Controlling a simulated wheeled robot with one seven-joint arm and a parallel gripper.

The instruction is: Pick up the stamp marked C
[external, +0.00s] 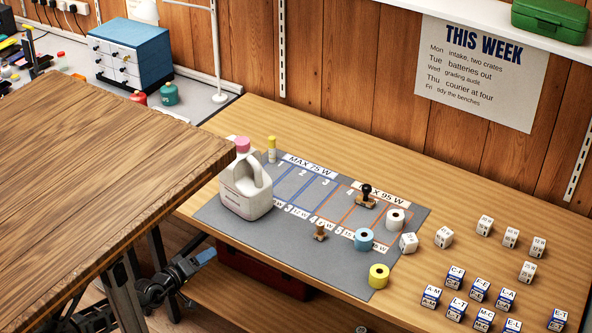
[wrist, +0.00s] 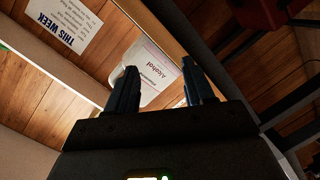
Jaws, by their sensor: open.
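A stamp with a black knob and wooden base (external: 366,196) stands on the right part of the grey mat. A smaller wooden stamp-like piece (external: 320,232) stands near the mat's front middle. I cannot read a C on either. My gripper (wrist: 160,68) is open and empty in the wrist view, its two dark blue fingers apart. The white jug labelled Alcohol (wrist: 158,75) shows beyond them. In the external view my gripper (external: 204,257) is low at the left, below the bench top and away from both stamps. Neither stamp can be made out in the wrist view.
The white jug with a pink cap (external: 245,190) stands on the mat's left (external: 290,240). Blue, white and yellow rolls stand at its right. Several lettered cubes fill the right of the bench. A wooden table top (external: 100,170) covers the left foreground above my arm.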

